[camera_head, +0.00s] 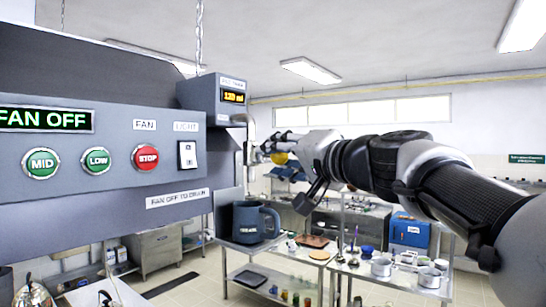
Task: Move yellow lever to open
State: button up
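The yellow lever (279,158) shows as a small rounded yellow end close by the hood's right side, near a thin vertical pipe (250,135). My gripper (268,146) reaches in from the right, its dark fingers pointing left at the pipe, just above and around the yellow end. The gripper overlaps the lever in the picture, so most of the lever is hidden. I cannot tell whether the fingers touch it or how far apart they are. A grey-blue mug (248,222) stands on a stand below the pipe.
The grey hood panel (100,160) fills the left, with a display reading FAN OFF, buttons and a light switch (187,154). A box with an orange readout (215,98) sits at its right end. Tables with pots (382,267) and a blue box (410,231) stand behind.

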grip_shut()
